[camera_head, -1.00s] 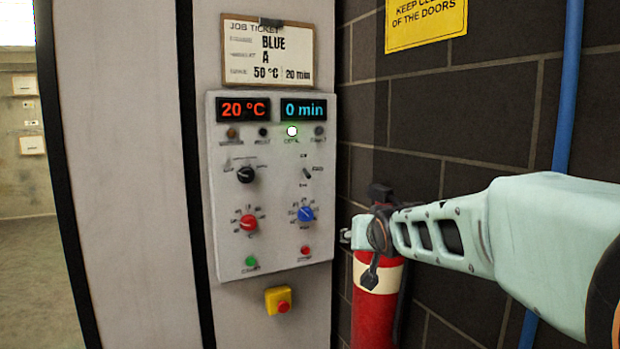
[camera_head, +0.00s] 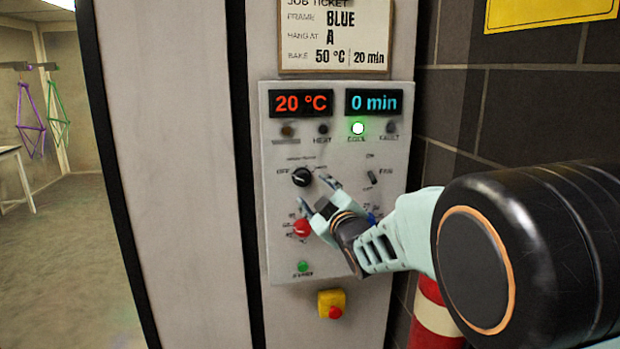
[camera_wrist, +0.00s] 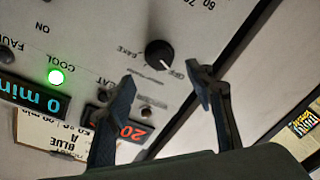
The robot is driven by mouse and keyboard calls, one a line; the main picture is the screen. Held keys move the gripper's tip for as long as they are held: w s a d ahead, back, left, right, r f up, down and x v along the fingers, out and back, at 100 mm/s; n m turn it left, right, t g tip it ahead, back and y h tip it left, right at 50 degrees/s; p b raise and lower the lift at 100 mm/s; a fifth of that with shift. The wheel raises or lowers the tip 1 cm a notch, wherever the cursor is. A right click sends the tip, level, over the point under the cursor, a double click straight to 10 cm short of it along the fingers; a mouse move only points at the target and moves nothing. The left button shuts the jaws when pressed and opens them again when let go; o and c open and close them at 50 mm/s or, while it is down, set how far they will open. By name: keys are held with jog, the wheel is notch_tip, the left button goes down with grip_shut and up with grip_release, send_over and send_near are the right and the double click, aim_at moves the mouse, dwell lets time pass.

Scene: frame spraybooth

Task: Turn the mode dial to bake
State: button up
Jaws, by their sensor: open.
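The mode dial is a black round knob (camera_head: 302,177) on the upper left of the pale control panel (camera_head: 272,230). It shows again in the wrist view (camera_wrist: 158,54), where its white mark points toward the OFF label. A bake label is beside it there. My gripper (camera_head: 317,194) is open and in front of the panel, just below and right of the dial in the head view. In the wrist view my fingertips (camera_wrist: 160,75) are spread, with the dial appearing between and slightly beyond them. They appear apart from the dial.
A fan switch (camera_head: 372,177) is to the right. A green button (camera_head: 303,267) and a yellow-based red stop button (camera_head: 332,304) are lower. The cool lamp (camera_head: 358,128) glows green.

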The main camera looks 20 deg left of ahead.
aim_at(305, 181)
jog(key=p+x, duration=0.2)
jog(key=x, duration=0.6)
jog(key=shift+w+a, duration=0.15)
jog(key=shift+w, duration=0.15)
jog(key=c, duration=1.2)
jog(key=shift+o, duration=0.2)
jog(key=shift+f, duration=0.1)
